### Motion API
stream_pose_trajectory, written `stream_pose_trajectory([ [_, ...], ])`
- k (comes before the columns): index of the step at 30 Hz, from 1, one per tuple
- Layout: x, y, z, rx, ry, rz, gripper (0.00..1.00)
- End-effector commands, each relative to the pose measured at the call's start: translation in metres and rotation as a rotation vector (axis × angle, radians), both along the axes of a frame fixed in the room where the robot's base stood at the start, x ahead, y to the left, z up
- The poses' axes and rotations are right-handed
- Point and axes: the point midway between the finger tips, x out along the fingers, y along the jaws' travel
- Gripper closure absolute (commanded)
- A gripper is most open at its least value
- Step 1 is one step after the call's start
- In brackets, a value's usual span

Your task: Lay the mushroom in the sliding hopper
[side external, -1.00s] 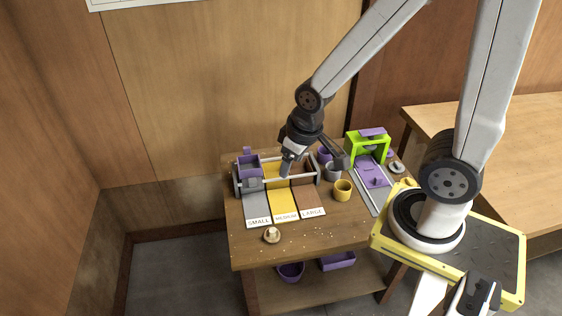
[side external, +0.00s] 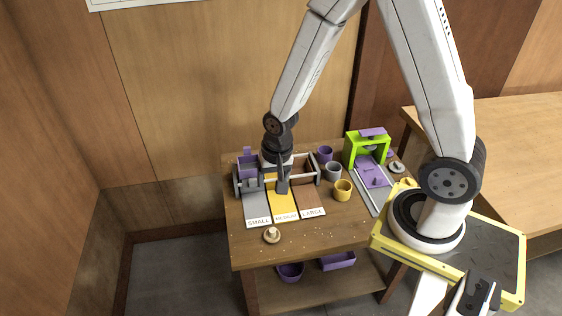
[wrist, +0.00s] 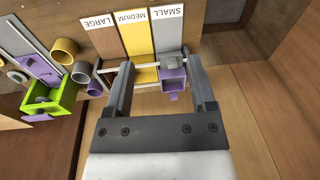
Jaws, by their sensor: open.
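The pale mushroom (side external: 272,235) rests on the tabletop in front of the labelled lanes, low in the side view. I do not see it in the wrist view. The purple sliding hopper (side external: 247,166) sits at the left end of the rail rack, behind the SMALL lane; it also shows in the wrist view (wrist: 175,82), between my fingers but beyond them. My gripper (side external: 282,187) is open and empty above the yellow MEDIUM lane, pointing down, right of the hopper and behind the mushroom. Its two fingers are wide apart in the wrist view (wrist: 160,65).
Grey SMALL, yellow MEDIUM and brown LARGE lanes (side external: 311,200) slope to the front. Purple, grey and yellow cups (side external: 343,190) stand to the right. A green frame (side external: 353,150) with a purple slide stands beyond them. The front tabletop is mostly clear, with small crumbs.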

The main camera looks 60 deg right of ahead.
Motion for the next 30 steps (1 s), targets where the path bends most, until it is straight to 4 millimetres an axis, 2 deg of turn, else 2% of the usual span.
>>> stream_pose_trajectory([
  [1,0.003,-0.001,-0.011,0.007,0.014,-0.061,0.28],
  [9,0.014,-0.003,-0.066,0.038,0.062,-0.406,0.28],
  [18,0.015,-0.005,-0.125,0.053,0.105,-0.750,0.28],
  [24,0.013,-0.006,-0.143,0.056,0.115,-0.861,0.28],
  [30,0.013,-0.006,-0.146,0.056,0.115,-0.877,0.28],
])
